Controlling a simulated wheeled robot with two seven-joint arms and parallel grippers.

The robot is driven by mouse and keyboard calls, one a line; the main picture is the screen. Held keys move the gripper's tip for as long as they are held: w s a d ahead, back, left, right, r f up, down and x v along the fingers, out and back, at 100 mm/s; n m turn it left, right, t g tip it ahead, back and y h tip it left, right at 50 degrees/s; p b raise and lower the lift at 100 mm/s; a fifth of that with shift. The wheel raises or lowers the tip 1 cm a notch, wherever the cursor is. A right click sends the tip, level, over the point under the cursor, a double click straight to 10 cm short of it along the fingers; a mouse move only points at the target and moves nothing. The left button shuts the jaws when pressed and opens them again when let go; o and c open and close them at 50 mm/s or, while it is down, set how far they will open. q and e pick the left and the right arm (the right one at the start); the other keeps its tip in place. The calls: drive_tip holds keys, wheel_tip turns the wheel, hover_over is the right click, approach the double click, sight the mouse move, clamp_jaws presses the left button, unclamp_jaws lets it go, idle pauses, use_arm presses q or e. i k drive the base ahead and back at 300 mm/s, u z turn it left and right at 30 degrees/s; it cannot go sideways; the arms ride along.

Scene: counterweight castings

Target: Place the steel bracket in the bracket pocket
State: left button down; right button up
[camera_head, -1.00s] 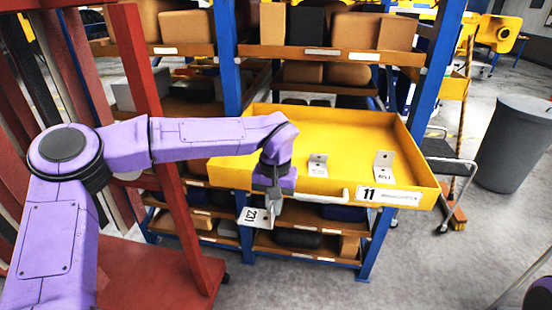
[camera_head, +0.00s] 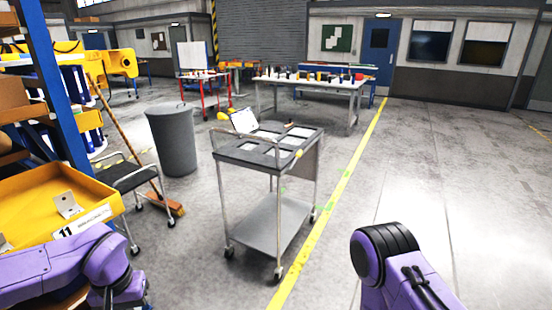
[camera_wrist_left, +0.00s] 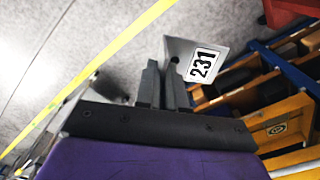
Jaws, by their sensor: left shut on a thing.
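In the head view my left arm's end shows at the lower left, and the bracket does not show there. A grey cart (camera_head: 306,143) stands mid-view with a dark top holding several pale recessed areas. I cannot tell which is the bracket pocket. My right arm shows at the lower right; its gripper is out of view.
A yellow tray (camera_head: 28,188) marked 11 holds another bracket (camera_head: 67,204) at the left. The floor right of the yellow line is clear.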

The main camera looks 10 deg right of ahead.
sight(278, 154)
drive_tip(key=z, duration=0.65)
drive_tip(key=i, duration=1.6)
drive_tip(key=z, duration=0.4)
drive_tip(key=i, duration=1.85)
drive_tip(key=u, duration=0.4)
